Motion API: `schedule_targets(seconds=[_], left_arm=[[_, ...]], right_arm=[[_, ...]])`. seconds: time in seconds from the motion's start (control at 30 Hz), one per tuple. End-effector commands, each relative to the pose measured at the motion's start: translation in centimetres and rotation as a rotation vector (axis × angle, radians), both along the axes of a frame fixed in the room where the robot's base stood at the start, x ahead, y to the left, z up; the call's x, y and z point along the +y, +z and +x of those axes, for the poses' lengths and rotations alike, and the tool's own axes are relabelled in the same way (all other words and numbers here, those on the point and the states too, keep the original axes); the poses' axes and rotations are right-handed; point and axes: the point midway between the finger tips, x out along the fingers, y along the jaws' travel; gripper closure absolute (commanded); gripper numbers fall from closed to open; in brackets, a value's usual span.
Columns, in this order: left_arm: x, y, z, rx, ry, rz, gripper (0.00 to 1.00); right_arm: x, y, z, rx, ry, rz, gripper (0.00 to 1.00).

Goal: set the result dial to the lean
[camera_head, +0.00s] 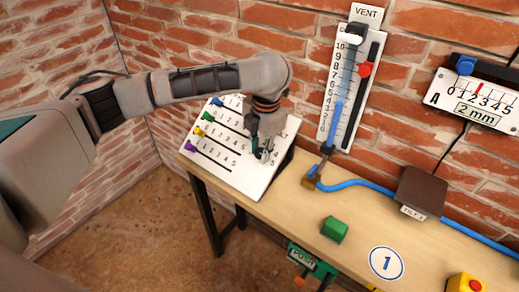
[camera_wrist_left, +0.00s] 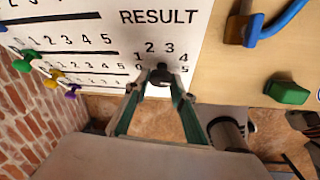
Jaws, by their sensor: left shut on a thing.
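The result dial's black knob (camera_wrist_left: 160,76) shows in the left wrist view, below the word RESULT and inside an arc of numbers up to 5. My left gripper (camera_wrist_left: 161,90) is shut on this knob, with a green-lined finger on each side. The knob's pointer direction is hidden. In the head view my left gripper (camera_head: 262,152) reaches down onto the sloped white panel (camera_head: 235,175) and covers the dial. My right gripper is not in view.
Colored sliders, such as a yellow knob (camera_head: 197,131), line the panel's left side. The wooden bench (camera_head: 290,225) carries a green block (camera_head: 334,229), a brown plate (camera_head: 420,191) and a blue hose (camera_head: 362,184). A VENT scale (camera_head: 338,100) is on the brick wall.

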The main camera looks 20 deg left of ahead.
Motion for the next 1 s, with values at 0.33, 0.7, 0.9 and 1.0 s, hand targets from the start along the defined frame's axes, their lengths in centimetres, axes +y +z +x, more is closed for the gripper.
schedule_targets(seconds=[0.33,0.7,0.9,1.0], left_arm=[[-0.05,0.00,-0.01,-0.022,-0.087,0.058,0.97],[-0.05,-0.04,-0.03,-0.024,-0.098,0.065,0.97],[-0.06,-0.05,-0.05,-0.023,-0.097,0.064,0.60],[-0.06,-0.05,-0.06,-0.023,-0.097,0.064,0.60]], right_arm=[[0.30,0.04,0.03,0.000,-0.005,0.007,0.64],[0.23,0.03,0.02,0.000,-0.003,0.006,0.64],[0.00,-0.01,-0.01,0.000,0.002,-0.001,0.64],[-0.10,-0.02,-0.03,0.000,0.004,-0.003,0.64]])
